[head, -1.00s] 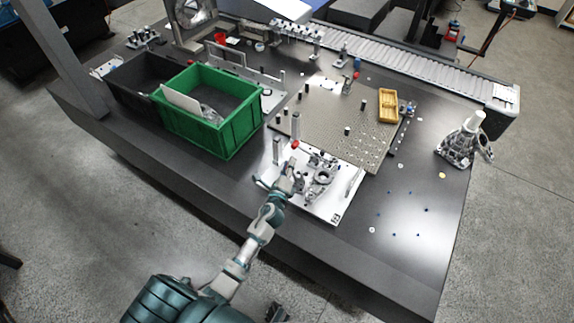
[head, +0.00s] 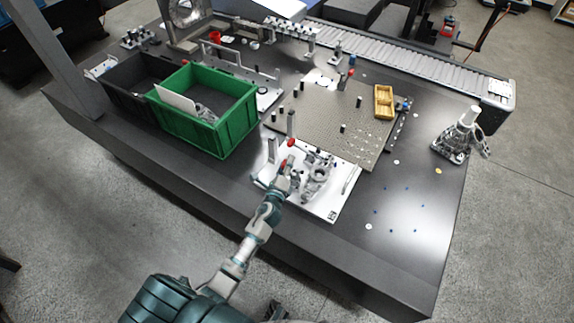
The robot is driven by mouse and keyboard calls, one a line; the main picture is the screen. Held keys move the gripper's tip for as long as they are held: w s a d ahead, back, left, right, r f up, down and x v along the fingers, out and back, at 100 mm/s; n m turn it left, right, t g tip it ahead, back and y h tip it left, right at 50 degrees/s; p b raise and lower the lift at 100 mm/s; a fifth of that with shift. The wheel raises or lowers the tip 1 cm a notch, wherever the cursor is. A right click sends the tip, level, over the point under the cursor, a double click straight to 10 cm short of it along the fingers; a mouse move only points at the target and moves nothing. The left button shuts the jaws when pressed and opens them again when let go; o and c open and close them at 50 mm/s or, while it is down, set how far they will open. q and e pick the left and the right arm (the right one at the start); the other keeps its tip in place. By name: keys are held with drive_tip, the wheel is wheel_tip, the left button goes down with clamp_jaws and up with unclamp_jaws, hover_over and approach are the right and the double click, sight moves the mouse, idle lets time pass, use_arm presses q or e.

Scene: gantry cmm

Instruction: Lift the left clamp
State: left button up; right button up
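A white fixture plate (head: 328,213) lies near the table's front edge, carrying a grey metal casting (head: 317,176). Two small red parts, apparently clamp handle tips, show at its left side: an upper one (head: 291,142) by a grey post and a lower one (head: 283,163) at my gripper. I take the lower one for the left clamp; its metal body is mostly hidden. My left gripper (head: 284,174) is at the plate's left part, touching or very close to this red tip. Its fingers are too small to show whether they are closed. My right gripper is not seen.
A green crate (head: 238,128) and a black crate (head: 114,92) stand left of the plate. A perforated board (head: 322,118) with posts and a yellow tray (head: 383,101) lies behind it. A metal casting (head: 458,138) stands at the right. The front right table is mostly clear.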

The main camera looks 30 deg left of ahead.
use_arm(q)
drive_tip(key=s+d, duration=0.2)
drive_tip(key=s, duration=0.9)
drive_tip(key=shift+s, duration=0.35)
drive_tip(key=shift+d, duration=0.1)
drive_tip(key=s+a+f+n+g+y, duration=0.2)
drive_tip(key=s+f+n+g, duration=0.5)
drive_tip(key=s+n, duration=0.45)
drive_tip(key=s+d+f+n+g+h, duration=0.2)
drive_tip(key=s+d+n+g+h, duration=0.15)
drive_tip(key=s, duration=0.35)
drive_tip(key=s+d+f+n+g+h, duration=0.2)
drive_tip(key=s+d+n+g, duration=0.2)
drive_tip(key=s, duration=0.3)
drive_tip(key=s+f+g, duration=0.1)
drive_tip(key=s+f, duration=0.2)
drive_tip(key=f, duration=1.2)
drive_tip(key=s+f, duration=0.3)
drive_tip(key=f, duration=1.3)
drive_tip(key=shift+d+f+g, duration=0.15)
drive_tip(key=shift+f+g, duration=0.05)
drive_tip(key=shift+g, duration=0.15)
